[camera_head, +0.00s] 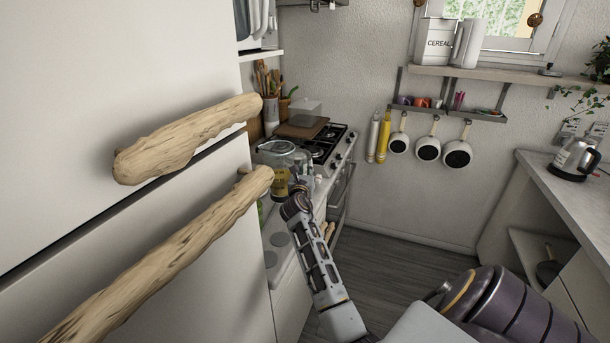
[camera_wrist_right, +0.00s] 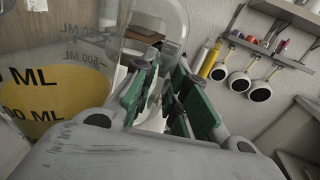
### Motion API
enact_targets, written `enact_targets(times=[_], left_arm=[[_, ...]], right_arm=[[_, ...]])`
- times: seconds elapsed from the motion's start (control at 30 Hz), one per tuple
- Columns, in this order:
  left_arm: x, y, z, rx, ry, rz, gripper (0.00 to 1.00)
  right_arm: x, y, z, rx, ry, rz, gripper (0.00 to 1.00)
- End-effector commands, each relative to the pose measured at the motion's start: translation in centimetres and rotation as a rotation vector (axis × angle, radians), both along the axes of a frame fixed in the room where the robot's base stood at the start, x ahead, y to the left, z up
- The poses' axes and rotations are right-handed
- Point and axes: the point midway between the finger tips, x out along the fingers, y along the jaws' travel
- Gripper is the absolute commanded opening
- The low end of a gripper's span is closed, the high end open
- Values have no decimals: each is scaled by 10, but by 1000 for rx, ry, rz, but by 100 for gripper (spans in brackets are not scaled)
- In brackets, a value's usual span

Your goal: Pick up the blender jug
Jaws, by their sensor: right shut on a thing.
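The blender jug (camera_head: 279,158) is a clear vessel with a yellow measuring label, standing upright by the counter beside the stove. In the right wrist view its side with "ML" markings (camera_wrist_right: 40,88) fills the left edge, close to my fingers. My right gripper (camera_head: 298,188) reaches it from the front right. In the wrist view the green-padded fingers (camera_wrist_right: 163,85) are shut on part of the jug at its right side, apparently the handle. The exact contact is hard to see through the clear material. Whether the jug's base touches the counter is hidden. My left gripper is not in view.
Large driftwood handles (camera_head: 190,137) on white doors stand close on the left. The stove (camera_head: 322,145) is just behind the jug, with utensils (camera_head: 268,90) at the back. White pans (camera_head: 428,147) hang on the wall. A kettle (camera_head: 575,158) stands on the right counter.

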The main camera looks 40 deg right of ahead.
Motion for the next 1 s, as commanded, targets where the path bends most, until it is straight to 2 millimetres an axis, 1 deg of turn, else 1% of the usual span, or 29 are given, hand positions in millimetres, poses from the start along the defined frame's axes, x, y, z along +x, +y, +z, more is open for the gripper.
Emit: enact_targets(times=[0.03,0.3,0.63,1.0], left_arm=[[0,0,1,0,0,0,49],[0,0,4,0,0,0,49],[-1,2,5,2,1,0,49],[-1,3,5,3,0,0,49]], right_arm=[[0,0,9,-3,-10,1,0],[0,0,25,-4,-10,1,0],[0,0,36,-4,-9,1,0],[0,0,39,-3,-8,1,0]])
